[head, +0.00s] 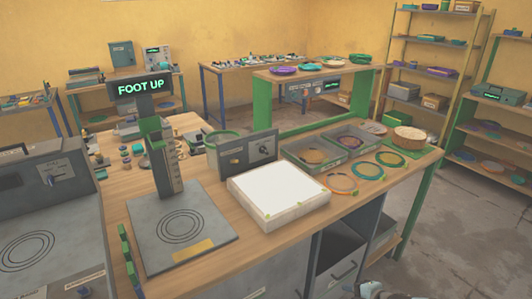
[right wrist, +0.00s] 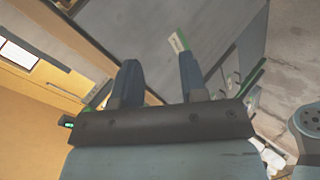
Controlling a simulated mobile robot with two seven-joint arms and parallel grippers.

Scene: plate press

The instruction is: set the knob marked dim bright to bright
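A grey control box (head: 232,159) stands on the wooden bench behind a white light panel (head: 278,189). A small dark knob (head: 264,150) is on its front face, at the right. Another grey unit at the far left carries a knob (head: 51,181) on a pale plate. The lettering and settings of both knobs are too small to read, so I cannot tell which is marked dim bright. My right gripper (right wrist: 160,78) is open and empty in the right wrist view, its two dark fingers apart. No knob shows in that view. My left gripper is not in view.
A press with a grey base plate (head: 216,228) and a FOOT UP display (head: 139,87) stands left of the panel. Grey trays (head: 288,158) and coloured rings (head: 341,182) lie to the right. A green-legged shelf (head: 263,119) rises behind.

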